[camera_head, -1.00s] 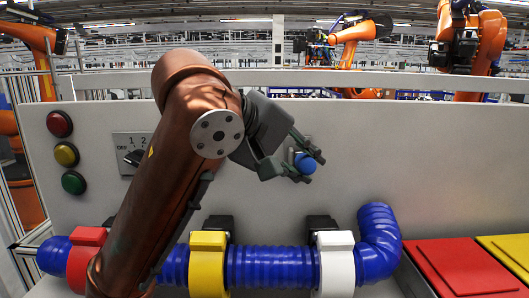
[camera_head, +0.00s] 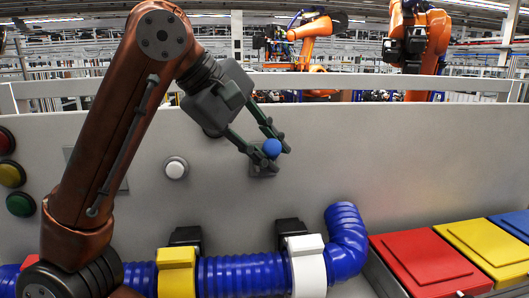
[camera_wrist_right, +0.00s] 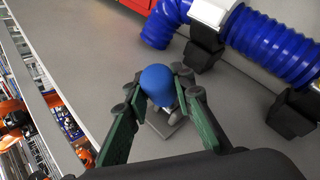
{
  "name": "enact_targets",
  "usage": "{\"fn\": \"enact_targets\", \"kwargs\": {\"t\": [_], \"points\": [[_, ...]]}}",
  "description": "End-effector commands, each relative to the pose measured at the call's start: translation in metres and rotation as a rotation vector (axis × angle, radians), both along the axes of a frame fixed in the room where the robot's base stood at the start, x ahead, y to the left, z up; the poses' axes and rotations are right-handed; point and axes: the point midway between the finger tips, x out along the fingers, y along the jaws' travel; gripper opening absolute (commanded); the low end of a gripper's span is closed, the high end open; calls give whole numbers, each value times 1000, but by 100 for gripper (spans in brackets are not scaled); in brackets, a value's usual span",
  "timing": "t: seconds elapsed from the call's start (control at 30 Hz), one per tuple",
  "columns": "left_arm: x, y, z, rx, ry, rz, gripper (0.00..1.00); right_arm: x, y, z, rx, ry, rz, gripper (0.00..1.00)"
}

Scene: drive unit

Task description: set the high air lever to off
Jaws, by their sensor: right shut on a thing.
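The lever has a blue ball knob (camera_head: 272,148) and a small grey mounting plate (camera_head: 262,170) on the upright panel. My right gripper (camera_head: 268,146) has its two dark green fingers on either side of the knob and is shut on it. The knob now stands above the plate's middle in the head view. In the right wrist view the blue knob (camera_wrist_right: 157,84) sits between the fingertips, and part of the plate (camera_wrist_right: 166,123) shows behind it. The fingers hide part of the lever's shaft. My left gripper is not in view.
A white button (camera_head: 175,168) and red, yellow and green buttons (camera_head: 20,203) are left on the panel. A blue hose (camera_head: 242,274) with yellow and white (camera_head: 306,265) clamps runs below. Red and yellow lids (camera_head: 425,262) lie at lower right. Panel space right of the lever is free.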

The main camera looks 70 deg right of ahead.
Motion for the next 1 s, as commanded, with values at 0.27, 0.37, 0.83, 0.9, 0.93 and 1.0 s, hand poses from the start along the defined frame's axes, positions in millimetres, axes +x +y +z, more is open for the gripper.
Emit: {"fn": "enact_targets", "kwargs": {"t": [0.27,0.37,0.83,0.9,0.93,1.0], "points": [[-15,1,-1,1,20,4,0,2,0,1,-1,3,5,24],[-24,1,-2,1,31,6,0,2,0,1,-1,3,4,31],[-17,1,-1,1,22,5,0,3,2,4,-3,1,3,41],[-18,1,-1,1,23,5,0,5,6,9,-4,2,4,41],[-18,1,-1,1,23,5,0,7,8,12,-4,2,4,41],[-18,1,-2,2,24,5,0,12,15,21,-3,3,4,41]]}}
